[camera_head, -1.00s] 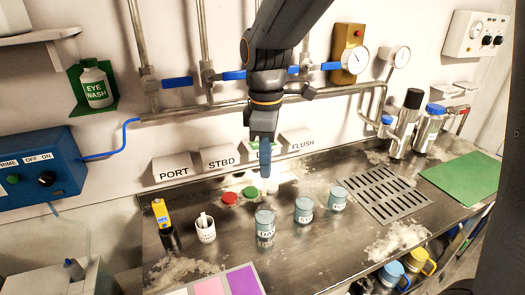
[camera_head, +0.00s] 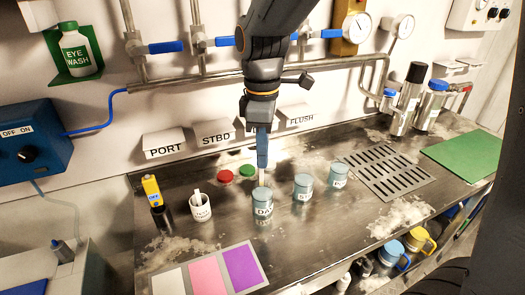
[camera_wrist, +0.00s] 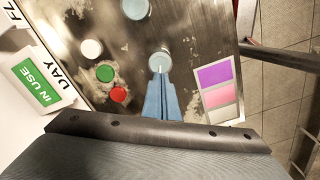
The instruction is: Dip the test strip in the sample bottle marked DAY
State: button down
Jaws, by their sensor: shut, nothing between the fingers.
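The sample bottle marked DAY (camera_head: 263,209) stands upright on the steel bench, teal and open-topped. My gripper (camera_head: 262,165) points down just above its mouth, its blue fingers shut. A thin pale sliver shows between the fingertips and the bottle's mouth; I cannot tell whether it is a test strip. In the wrist view the closed fingertips (camera_wrist: 163,72) lie over the edge of a bottle's mouth (camera_wrist: 160,58). A white cup (camera_head: 201,210) with a pale strip standing in it is left of the DAY bottle.
Two similar bottles, one (camera_head: 303,188) and another (camera_head: 337,176), stand to the right. Red (camera_head: 225,176) and green (camera_head: 247,171) caps lie behind. A colour chart (camera_head: 209,270) lies in front; a yellow-topped meter (camera_head: 152,190) stands left. A drain grate (camera_head: 390,170) is at right.

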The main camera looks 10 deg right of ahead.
aim_at(262, 176)
jog(key=shift+f+b, duration=1.3)
jog(key=shift+f, duration=1.9)
dwell(0.4)
jog(key=shift+r+p, duration=4.8)
jog(key=shift+r, duration=0.6)
